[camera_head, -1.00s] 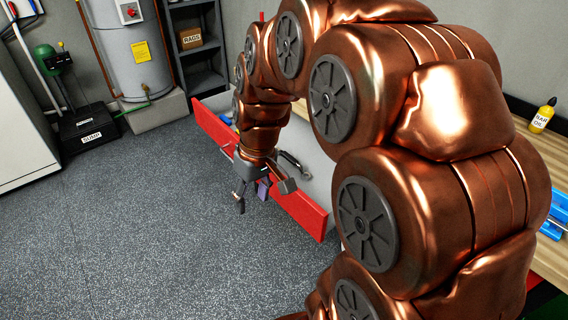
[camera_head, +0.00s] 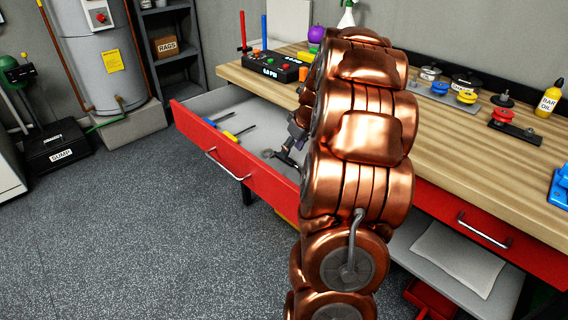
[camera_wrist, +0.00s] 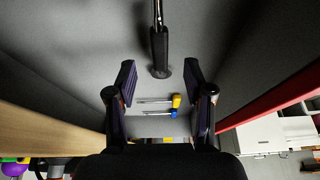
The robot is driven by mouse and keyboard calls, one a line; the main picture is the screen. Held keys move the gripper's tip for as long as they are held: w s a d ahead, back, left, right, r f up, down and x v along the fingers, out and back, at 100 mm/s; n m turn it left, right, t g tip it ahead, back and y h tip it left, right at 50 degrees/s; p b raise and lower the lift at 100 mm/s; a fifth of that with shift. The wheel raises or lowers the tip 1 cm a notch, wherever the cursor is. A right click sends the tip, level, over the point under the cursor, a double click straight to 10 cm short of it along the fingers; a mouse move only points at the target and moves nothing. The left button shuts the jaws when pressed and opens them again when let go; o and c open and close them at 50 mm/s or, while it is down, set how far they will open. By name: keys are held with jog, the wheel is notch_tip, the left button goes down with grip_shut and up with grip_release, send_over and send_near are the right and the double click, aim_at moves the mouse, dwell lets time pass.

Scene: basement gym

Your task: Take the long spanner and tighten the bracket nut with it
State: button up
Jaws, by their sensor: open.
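The long spanner (camera_head: 285,158) lies in the open drawer (camera_head: 262,173); part of it is hidden behind my arm. In the wrist view the spanner's dark grip (camera_wrist: 160,48) lies ahead of my gripper, roughly centred, with a bright shaft running beyond it. My gripper (camera_head: 293,146) is over the drawer, mostly hidden by my arm in the head view. In the wrist view my gripper (camera_wrist: 160,72) is open, its two fingers wide apart and nothing held. I cannot make out the bracket nut in either view.
A blue-handled screwdriver (camera_head: 211,122) and a yellow-handled screwdriver (camera_head: 231,135) lie in the drawer, left of the spanner. The wooden bench (camera_head: 425,131) above carries a black box (camera_head: 273,67), several plates with coloured knobs, and an oil bottle (camera_head: 548,99). The floor in front is clear.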

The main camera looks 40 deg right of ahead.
aim_at(285, 161)
jog(key=shift+w+x, duration=0.15)
jog(key=shift+x, duration=1.45)
jog(key=shift+w+x, duration=0.15)
jog(key=shift+x, duration=1.45)
jog(key=shift+r, duration=0.15)
jog(key=shift+c, duration=0.4)
grip_shut()
